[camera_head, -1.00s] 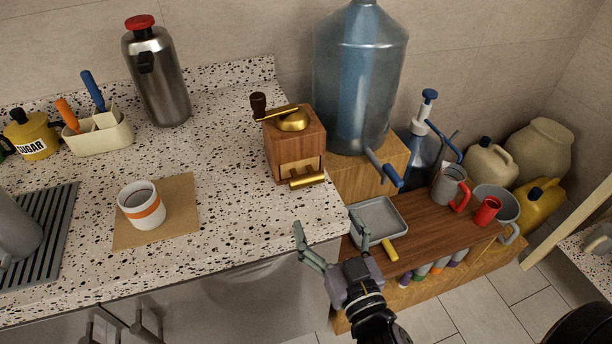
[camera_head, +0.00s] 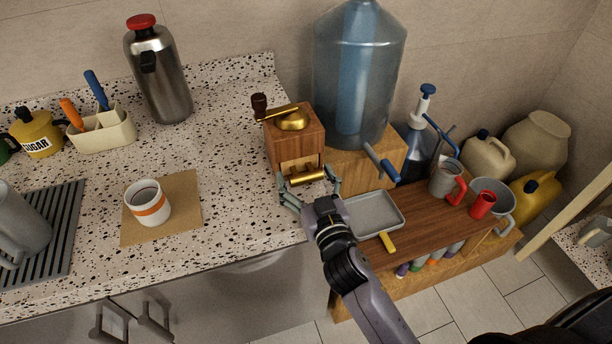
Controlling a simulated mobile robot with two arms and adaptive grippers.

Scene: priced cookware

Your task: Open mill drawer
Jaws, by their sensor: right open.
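The wooden coffee mill (camera_head: 294,142) stands on the right end of the speckled counter. It has a gold dome and a crank with a dark knob (camera_head: 259,101). The mill's drawer is low on its front and has a gold bar handle (camera_head: 306,176). The drawer front is partly hidden by the handle and looks shut, as far as I can tell. My right gripper (camera_head: 308,184) is open, with one finger at each end of the handle. I cannot tell whether the fingers touch it. My left gripper is not in view.
A white cup with an orange band (camera_head: 150,204) stands on a tan mat (camera_head: 187,189) to the left. A steel flask (camera_head: 158,75) is behind. A large water bottle (camera_head: 357,75) stands right of the mill. A grey tray (camera_head: 375,213) lies on the lower wooden shelf.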

